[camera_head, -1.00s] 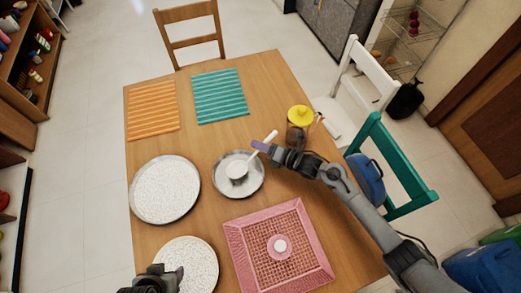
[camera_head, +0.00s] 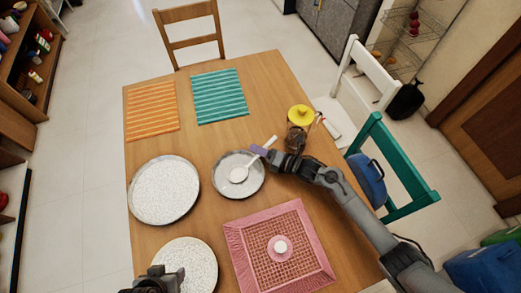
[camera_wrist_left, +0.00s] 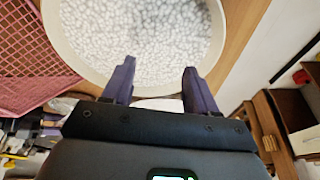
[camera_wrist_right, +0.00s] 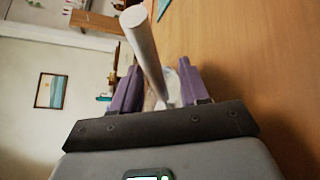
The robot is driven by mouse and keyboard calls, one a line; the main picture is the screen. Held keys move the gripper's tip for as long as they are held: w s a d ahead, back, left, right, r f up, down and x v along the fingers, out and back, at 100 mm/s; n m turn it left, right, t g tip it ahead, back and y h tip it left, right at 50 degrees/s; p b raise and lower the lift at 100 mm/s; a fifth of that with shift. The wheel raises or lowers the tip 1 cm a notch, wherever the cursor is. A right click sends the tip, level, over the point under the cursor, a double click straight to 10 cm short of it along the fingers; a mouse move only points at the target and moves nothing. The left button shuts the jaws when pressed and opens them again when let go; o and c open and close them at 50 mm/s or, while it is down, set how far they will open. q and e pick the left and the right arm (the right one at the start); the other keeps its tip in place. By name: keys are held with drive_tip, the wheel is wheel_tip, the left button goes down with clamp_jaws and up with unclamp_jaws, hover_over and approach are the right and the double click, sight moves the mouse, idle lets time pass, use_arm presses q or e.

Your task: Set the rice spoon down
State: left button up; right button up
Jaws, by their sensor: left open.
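The white rice spoon (camera_head: 239,175) has its bowl over the grey plate (camera_head: 222,187), seemingly resting on it. Its handle slants up and right past my right gripper (camera_head: 261,151). In the right wrist view, the handle (camera_wrist_right: 150,50) passes between the purple fingers (camera_wrist_right: 157,88), which stand apart with a gap beside the handle. Whether one finger touches the handle is unclear. My left gripper (camera_head: 170,280) is open and empty by the cream speckled plate (camera_head: 200,262) at the table's front. That plate also shows beyond its fingers in the left wrist view (camera_wrist_left: 140,35).
A glass jar with a yellow lid (camera_head: 300,114) stands close behind my right gripper. A large speckled plate (camera_head: 164,190) lies left and a pink woven tray (camera_head: 246,248) lies in front. Orange (camera_head: 152,110) and teal (camera_head: 219,96) mats lie at the back.

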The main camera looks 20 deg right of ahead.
use_arm(q)
drive_tip(key=shift+r, duration=0.1)
use_arm(e)
drive_tip(key=shift+r, duration=0.1)
use_arm(q)
drive_tip(key=shift+a+r, duration=0.1)
drive_tip(key=shift+r, duration=0.05)
use_arm(e)
drive_tip(key=shift+r, duration=0.15)
use_arm(q)
drive_tip(key=shift+p, duration=0.3)
use_arm(e)
drive_tip(key=shift+s+d, duration=0.3)
drive_tip(key=p+v, duration=0.1)
drive_tip(key=v, duration=1)
use_arm(q)
drive_tip(key=shift+r, duration=0.7)
use_arm(e)
drive_tip(key=shift+s+d, duration=0.1)
drive_tip(key=shift+r, duration=0.1)
